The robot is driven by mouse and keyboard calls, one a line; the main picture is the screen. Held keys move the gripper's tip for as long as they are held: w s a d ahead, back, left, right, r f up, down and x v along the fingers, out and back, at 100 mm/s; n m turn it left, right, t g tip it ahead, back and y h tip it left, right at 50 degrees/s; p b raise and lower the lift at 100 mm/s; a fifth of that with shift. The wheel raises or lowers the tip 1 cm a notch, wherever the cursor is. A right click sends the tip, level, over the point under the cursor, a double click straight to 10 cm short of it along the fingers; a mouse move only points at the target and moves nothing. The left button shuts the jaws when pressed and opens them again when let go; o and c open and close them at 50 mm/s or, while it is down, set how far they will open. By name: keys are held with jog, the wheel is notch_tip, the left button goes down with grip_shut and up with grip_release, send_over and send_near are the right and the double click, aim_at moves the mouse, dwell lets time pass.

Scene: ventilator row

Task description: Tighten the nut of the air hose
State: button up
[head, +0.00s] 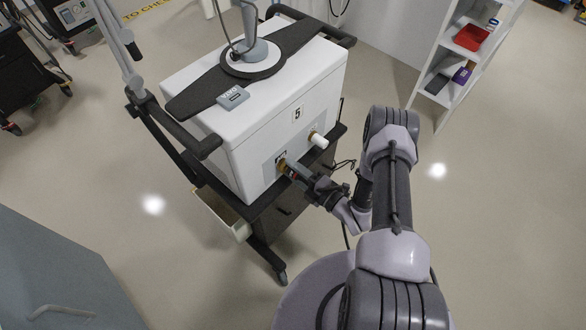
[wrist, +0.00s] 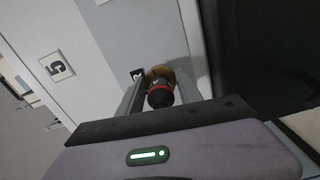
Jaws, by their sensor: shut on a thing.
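The nut of the air hose shows in the wrist view as a dark round part with a red ring (wrist: 160,93), seated against a brass fitting (wrist: 159,72) on the ventilator's grey panel. The white ventilator (head: 245,140) carries a number 5 label. My gripper (head: 291,173) is at the lower part of its side panel, and its two fingers (wrist: 160,95) stand on either side of the nut, shut on it. In the head view the fingers and wrist hide most of the nut. The hose itself is hard to make out.
A white knob-like port (head: 318,140) sticks out just right of my gripper. The ventilator stands on a dark wheeled cart (head: 262,250) with an open drawer (head: 220,214). A white shelf (head: 455,65) stands at the back right. The floor at right is clear.

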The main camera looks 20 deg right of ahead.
jog(key=m, duration=0.4)
jog(key=shift+m, duration=0.3)
jog(key=m+p, duration=0.1)
jog(key=m, duration=0.4)
jog(key=shift+a+f+m, duration=0.1)
jog(key=shift+f+m, duration=0.05)
jog(key=shift+m, duration=0.15)
jog(key=m, duration=0.4)
jog(key=shift+s+a, duration=0.1)
jog(key=m, duration=0.5)
jog(key=shift+p, duration=0.4)
jog(key=m, duration=0.4)
jog(key=shift+a+m, duration=0.15)
jog(key=shift+m, duration=0.15)
jog(key=m, duration=0.4)
jog(key=shift+s, duration=0.1)
jog(key=m, duration=0.5)
jog(key=shift+r+p, duration=0.2)
jog(key=shift+p, duration=0.15)
jog(key=m, duration=0.4)
jog(key=shift+m, duration=0.7)
